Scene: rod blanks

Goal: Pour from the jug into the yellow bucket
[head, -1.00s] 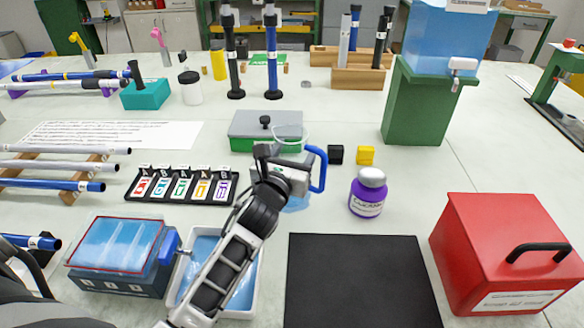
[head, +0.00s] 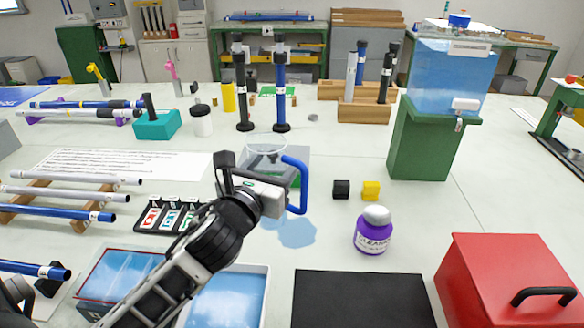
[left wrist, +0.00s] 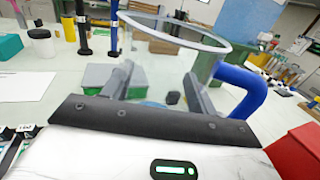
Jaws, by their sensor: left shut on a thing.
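The jug (head: 266,160) is clear with a blue handle (head: 300,186). My left gripper (head: 272,192) is shut on it and holds it above the table, roughly upright. In the left wrist view, the jug's round rim (left wrist: 175,32) and blue handle (left wrist: 245,88) show beyond the jaws (left wrist: 160,88). Whether liquid is inside is unclear. I recognise no yellow bucket; the yellow things on the table are a slim upright cylinder (head: 228,97) and a small cube (head: 371,190). My right gripper is not in view.
A light blue patch (head: 298,232) lies on the table below the jug. A purple bottle (head: 373,236), black mat (head: 360,302), red box (head: 510,275) and black cube (head: 341,189) are to the right. A green stand (head: 432,140) carries a blue tank (head: 448,70).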

